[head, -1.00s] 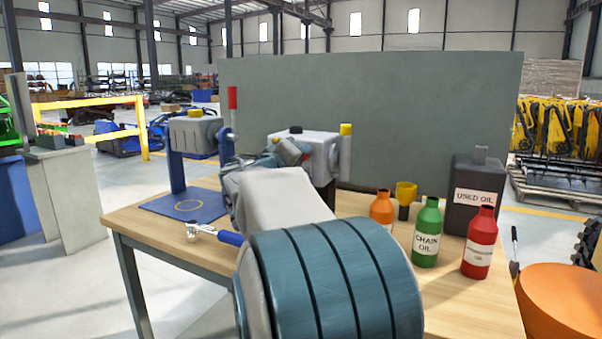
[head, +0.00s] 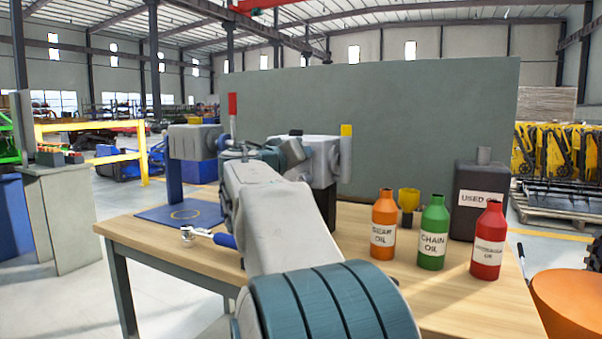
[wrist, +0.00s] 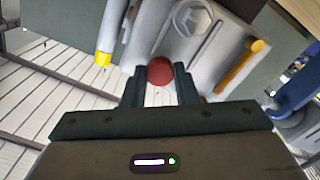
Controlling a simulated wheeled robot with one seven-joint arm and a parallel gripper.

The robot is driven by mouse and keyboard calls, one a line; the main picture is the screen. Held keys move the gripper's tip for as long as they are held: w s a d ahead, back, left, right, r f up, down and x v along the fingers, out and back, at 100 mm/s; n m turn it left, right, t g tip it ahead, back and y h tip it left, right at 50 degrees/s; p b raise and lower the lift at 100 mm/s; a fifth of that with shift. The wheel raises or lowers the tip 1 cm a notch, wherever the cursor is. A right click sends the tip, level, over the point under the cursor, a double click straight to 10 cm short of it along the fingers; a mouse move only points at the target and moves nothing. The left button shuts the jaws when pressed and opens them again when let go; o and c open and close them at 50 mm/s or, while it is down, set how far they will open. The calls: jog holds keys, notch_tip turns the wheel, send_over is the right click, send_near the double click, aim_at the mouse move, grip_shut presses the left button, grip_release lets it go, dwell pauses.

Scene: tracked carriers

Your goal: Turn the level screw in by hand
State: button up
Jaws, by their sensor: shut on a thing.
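In the wrist view my gripper (wrist: 160,75) has its two dark fingers shut on a round red screw head (wrist: 160,71). The head sits against the face of a light grey gear housing (wrist: 211,52). I take this red head for the level screw; its thread is hidden. In the head view the right grey housing (head: 318,150) stands on the bench, with my arm reaching to its left side. My fingers and the screw are hidden there behind my arm. A round window (wrist: 191,17) and an orange-yellow bar (wrist: 243,66) show on the housing in the wrist view.
A second grey housing (head: 195,141) stands on a blue stand at left. Orange (head: 383,213), green (head: 433,222) and red (head: 488,231) bottles and a used-oil can (head: 470,215) stand at right.

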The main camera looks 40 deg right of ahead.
jog(key=m+b, duration=0.1)
jog(key=b, duration=0.1)
jog(key=m+b, duration=0.2)
jog(key=shift+f+m, duration=0.3)
jog(key=shift+f, duration=0.1)
jog(key=shift+r+m, duration=0.35)
jog(key=shift+m, duration=0.65)
jog(key=o, duration=0.8)
